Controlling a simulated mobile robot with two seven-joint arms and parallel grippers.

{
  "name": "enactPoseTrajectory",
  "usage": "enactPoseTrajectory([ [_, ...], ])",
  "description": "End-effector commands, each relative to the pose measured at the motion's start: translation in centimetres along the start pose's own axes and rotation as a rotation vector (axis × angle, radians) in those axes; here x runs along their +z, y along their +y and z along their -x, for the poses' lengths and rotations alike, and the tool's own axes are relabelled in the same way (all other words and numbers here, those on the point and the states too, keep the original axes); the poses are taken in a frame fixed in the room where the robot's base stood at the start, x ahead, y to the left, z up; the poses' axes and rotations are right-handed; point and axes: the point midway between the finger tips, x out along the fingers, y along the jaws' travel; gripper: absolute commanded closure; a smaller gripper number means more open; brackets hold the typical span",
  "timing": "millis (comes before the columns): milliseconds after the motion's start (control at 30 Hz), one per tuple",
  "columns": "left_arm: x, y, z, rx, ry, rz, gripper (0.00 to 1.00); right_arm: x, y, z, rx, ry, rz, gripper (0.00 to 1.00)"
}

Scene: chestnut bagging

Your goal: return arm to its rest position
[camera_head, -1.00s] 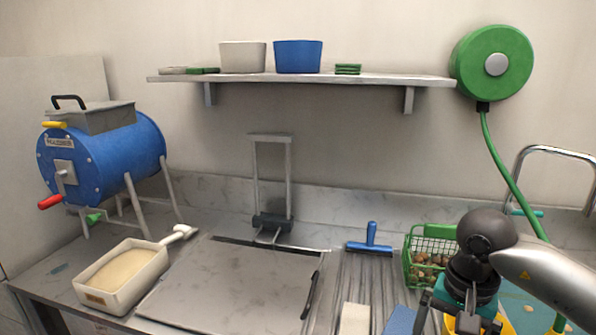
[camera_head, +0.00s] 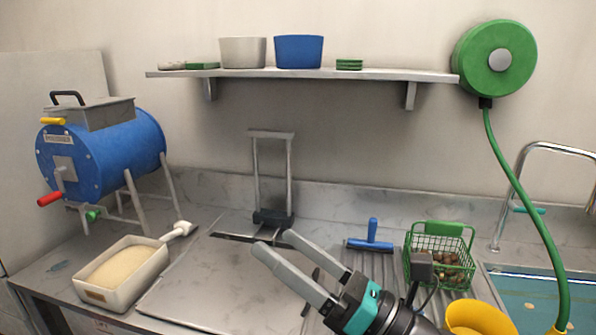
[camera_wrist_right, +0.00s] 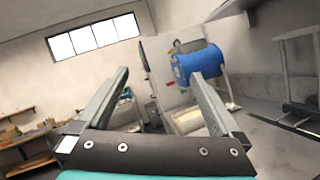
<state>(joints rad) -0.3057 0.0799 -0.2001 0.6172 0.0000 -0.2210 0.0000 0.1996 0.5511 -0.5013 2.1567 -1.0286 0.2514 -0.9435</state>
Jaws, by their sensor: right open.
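My right gripper (camera_head: 276,255) reaches in from the lower right in the head view, over the counter. Its two grey fingers point up and left and stand apart with nothing between them. In the right wrist view its fingers (camera_wrist_right: 158,85) are also spread and empty, with the blue drum (camera_wrist_right: 198,64) seen beyond them. My left gripper does not show in the head view.
A green basket of chestnuts (camera_head: 424,272) and a yellow bowl (camera_head: 476,316) stand right of my gripper. A blue squeegee (camera_head: 371,243) lies behind it. A white tub (camera_head: 105,296) is at left. A green hose (camera_head: 530,205) hangs by the sink (camera_head: 500,290).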

Motion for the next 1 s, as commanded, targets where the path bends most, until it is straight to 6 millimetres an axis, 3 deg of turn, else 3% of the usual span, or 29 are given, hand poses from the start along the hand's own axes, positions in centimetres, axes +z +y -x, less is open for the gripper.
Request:
enactPoseTrajectory([
  [133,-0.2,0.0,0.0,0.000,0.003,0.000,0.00,2.5,-3.8,2.2,-0.218,-0.250,-0.378,0.00],
  [267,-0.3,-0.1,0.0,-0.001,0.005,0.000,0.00,2.7,-7.8,5.9,-0.416,-0.461,-0.702,0.00],
  [367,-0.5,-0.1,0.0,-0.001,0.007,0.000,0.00,1.4,-10.5,9.6,-0.574,-0.622,-0.945,0.00],
  [533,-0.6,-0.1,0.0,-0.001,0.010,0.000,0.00,-3.5,-13.3,16.8,-0.860,-0.898,-1.334,0.00],
  [633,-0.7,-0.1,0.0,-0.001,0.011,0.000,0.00,-7.5,-13.4,21.2,-1.044,-1.063,-1.540,0.00],
  [733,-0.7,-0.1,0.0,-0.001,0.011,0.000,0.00,-11.6,-12.1,25.2,-1.227,-1.221,-1.714,0.00],
  [1000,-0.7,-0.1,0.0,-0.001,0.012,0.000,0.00,-19.5,-5.7,32.2,-1.657,-1.546,-1.986,0.00],
])
